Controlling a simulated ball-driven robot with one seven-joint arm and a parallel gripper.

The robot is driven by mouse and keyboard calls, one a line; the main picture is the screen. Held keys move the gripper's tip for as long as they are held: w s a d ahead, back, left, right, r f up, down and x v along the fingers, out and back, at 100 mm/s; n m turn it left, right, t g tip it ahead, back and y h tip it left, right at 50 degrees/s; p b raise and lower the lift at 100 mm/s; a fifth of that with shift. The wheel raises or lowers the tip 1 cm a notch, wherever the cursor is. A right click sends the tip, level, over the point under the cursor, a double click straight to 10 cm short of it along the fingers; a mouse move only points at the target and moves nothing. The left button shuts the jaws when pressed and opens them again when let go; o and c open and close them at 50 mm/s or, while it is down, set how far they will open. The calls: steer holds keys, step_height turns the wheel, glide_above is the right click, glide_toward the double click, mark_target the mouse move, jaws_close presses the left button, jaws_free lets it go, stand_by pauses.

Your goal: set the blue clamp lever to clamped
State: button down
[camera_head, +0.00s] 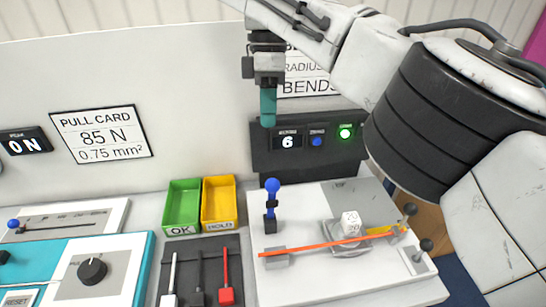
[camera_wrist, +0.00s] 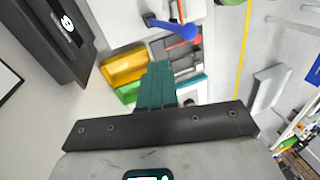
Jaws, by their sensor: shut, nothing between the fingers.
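The blue clamp lever (camera_head: 272,204) stands upright on the white bench plate (camera_head: 320,282), with its round blue knob on top and a dark base. In the wrist view its blue knob (camera_wrist: 190,32) shows beyond the fingertips, up and to the right. My gripper (camera_head: 268,122) has teal fingers, closed together and empty. It hangs above and behind the lever, near the wall panel, and does not touch the lever. Its fingers also show in the wrist view (camera_wrist: 159,66). An orange cable (camera_head: 315,245) runs across the plate through a grey block (camera_head: 275,259).
A white cube (camera_head: 350,223) sits behind the cable. Green (camera_head: 183,203) and yellow (camera_head: 219,203) bins are left, behind a tool tray (camera_head: 199,255). A dark display box (camera_head: 300,147) is behind. Another blue knob (camera_head: 13,224) is far left.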

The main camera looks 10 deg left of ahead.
steer(key=r, duration=0.2)
steer(key=w+d+r, duration=0.1)
steer(key=shift+r, duration=0.25)
steer(key=shift+f, duration=0.15)
steer(key=s+b+x, duration=0.1)
steer(key=s+x, duration=0.2)
steer(key=x, duration=0.9)
steer(key=shift+r, duration=0.3)
steer(key=shift+d, duration=0.15)
